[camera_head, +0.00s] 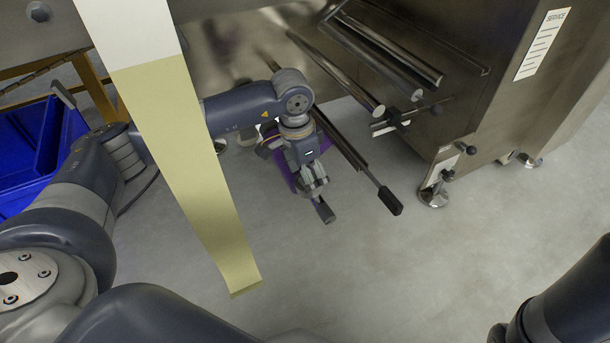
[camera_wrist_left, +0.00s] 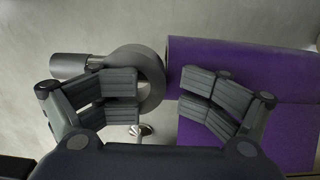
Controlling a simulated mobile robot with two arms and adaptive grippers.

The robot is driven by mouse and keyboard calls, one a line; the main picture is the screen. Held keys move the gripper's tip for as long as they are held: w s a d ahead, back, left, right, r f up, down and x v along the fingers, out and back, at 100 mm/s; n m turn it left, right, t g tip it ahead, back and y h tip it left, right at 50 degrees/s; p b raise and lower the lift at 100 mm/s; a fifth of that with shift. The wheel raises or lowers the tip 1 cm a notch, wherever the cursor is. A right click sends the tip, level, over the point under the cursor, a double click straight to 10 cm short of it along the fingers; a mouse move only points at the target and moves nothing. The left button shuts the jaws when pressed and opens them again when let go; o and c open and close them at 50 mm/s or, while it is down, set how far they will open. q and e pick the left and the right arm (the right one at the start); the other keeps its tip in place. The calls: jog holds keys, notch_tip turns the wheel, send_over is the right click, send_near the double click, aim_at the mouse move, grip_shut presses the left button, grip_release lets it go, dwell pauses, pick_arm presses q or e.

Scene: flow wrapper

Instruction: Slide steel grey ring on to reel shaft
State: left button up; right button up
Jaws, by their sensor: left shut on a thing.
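The steel grey ring (camera_wrist_left: 152,88) shows in the left wrist view between the fingers of my left gripper (camera_wrist_left: 160,92), partly hidden behind the left finger. My left gripper is shut on it; contact with the right finger is not clear. The dark cylindrical end of the reel shaft (camera_wrist_left: 72,66) shows left of the ring, and a purple film roll (camera_wrist_left: 235,65) right of it. Whether the ring is around the shaft is hidden. In the head view my left gripper (camera_head: 318,192) is beside the purple roll (camera_head: 284,165), mostly covered by my arm. My right gripper is out of view.
A yellow and white film strip (camera_head: 190,150) hangs across the head view in front of my left arm. A black-handled bar (camera_head: 388,198) juts out right of my gripper. Steel rollers (camera_head: 345,75) and machine housing (camera_head: 520,80) stand behind. A blue bin (camera_head: 28,150) is left.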

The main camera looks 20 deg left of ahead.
pick_arm(q)
jog(key=r, duration=0.7)
jog(key=shift+s+a+r, duration=0.25)
jog(key=shift+s+a, duration=0.05)
jog(key=shift+s, duration=0.05)
jog(key=shift+c, duration=0.8)
